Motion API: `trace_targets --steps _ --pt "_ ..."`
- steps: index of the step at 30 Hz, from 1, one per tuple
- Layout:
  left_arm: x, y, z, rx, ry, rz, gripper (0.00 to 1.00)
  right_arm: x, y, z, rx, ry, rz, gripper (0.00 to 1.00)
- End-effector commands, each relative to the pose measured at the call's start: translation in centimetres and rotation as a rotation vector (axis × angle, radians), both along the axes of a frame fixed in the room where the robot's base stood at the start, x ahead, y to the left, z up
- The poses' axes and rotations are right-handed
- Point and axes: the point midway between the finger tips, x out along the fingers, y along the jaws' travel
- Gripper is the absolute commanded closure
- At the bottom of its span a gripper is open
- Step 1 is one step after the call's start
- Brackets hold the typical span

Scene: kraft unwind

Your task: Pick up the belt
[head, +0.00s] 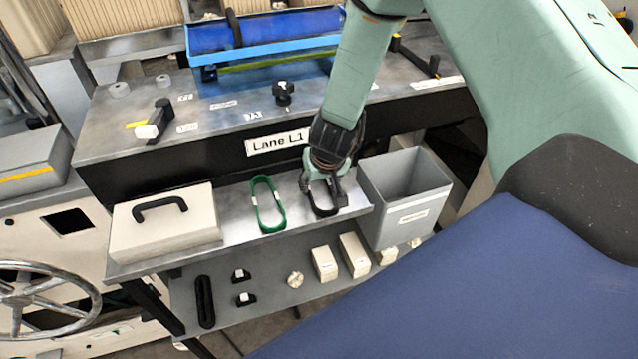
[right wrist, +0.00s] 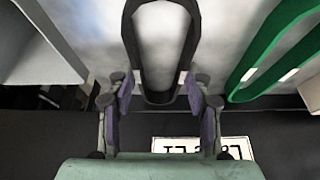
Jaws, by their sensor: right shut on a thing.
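A black belt (head: 326,212) lies as a narrow loop on the grey metal shelf (head: 235,232), between a green belt (head: 282,212) and a grey bin (head: 408,205). My right gripper (head: 322,190) reaches down over the black belt and is shut on it. In the right wrist view the two fingers (right wrist: 160,100) press on both sides of the near end of the black loop (right wrist: 132,40). The green belt (right wrist: 250,75) lies apart, to the right in that view. In the head view my gripper hides part of the black belt. My left gripper is not in view.
A cream case (head: 165,228) with a black handle stands at the shelf's left end. The bench edge with the Lane L1 label (head: 277,143) rises behind the shelf. A lower shelf (head: 270,292) holds small boxes and black parts.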

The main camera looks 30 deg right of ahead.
Motion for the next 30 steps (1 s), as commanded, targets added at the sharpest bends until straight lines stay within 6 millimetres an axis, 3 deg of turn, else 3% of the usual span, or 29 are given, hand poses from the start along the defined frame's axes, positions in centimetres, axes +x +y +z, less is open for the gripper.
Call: trace_targets --steps 8,30 --pt "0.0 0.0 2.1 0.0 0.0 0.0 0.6 0.1 0.0 3.2 0.001 -0.002 -0.001 0.82" --pt "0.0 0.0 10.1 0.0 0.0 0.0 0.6 0.1 0.0 14.5 0.001 -0.001 -0.001 0.82"
